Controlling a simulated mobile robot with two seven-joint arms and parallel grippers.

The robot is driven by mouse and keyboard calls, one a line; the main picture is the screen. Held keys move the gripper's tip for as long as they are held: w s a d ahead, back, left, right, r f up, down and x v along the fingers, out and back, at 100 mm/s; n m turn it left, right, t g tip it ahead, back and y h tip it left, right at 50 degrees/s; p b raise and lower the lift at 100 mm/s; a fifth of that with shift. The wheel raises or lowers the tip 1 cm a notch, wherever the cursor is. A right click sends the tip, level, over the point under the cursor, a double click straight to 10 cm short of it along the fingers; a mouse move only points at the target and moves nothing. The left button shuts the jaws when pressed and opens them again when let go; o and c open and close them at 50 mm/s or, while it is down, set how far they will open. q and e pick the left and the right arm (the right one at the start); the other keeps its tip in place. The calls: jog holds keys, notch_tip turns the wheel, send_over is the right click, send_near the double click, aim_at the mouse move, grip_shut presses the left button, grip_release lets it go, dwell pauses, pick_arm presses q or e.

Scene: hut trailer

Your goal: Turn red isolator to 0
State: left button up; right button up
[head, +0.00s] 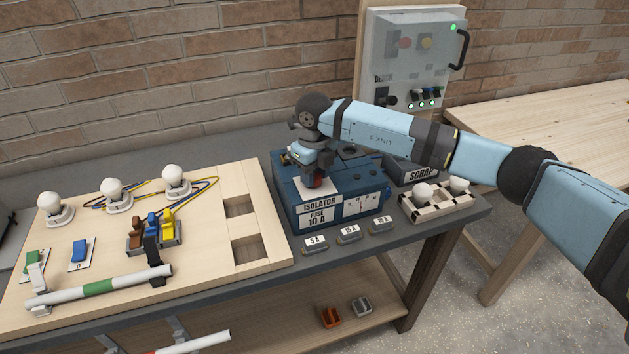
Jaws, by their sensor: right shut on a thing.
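The red isolator knob (316,181) sits on a white plate on top of the dark blue isolator box (287,202), which is labelled "ISOLATOR" and "FUSE 10 A". My right gripper (316,172) points down from above and is shut on the red knob. The gripper and wrist hide most of the knob and any markings around it, so its position cannot be read. My left gripper is not in view.
Fuses tagged 5 A, 15 A and 10 A (348,233) lie in front of the box. A bulb tray (436,206) and a scrap bin (418,172) stand right. A wooden board (100,228) with bulbs, wires and a tube lies left. A grey panel (413,55) stands behind.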

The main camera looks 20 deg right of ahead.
jog(key=shift+f+n+b, duration=0.15)
jog(key=shift+n+b, duration=0.55)
jog(key=shift+n, duration=0.3)
jog(key=n+b, duration=0.2)
jog(key=n, duration=0.1)
jog(key=shift+n+b, duration=0.3)
jog(key=n+b, duration=0.1)
jog(key=n, duration=0.1)
jog(key=shift+n, duration=0.3)
jog(key=shift+n+b, duration=0.75)
jog(key=shift+n, duration=0.05)
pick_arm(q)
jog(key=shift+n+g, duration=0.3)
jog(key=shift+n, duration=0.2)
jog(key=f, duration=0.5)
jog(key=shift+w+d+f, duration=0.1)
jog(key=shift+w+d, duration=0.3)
pick_arm(e)
jog(key=shift+r+n, duration=0.2)
jog(key=shift+n, duration=0.2)
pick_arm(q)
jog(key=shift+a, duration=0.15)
pick_arm(e)
jog(key=o, duration=0.9)
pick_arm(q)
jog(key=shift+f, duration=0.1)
pick_arm(e)
jog(key=shift+o, duration=0.2)
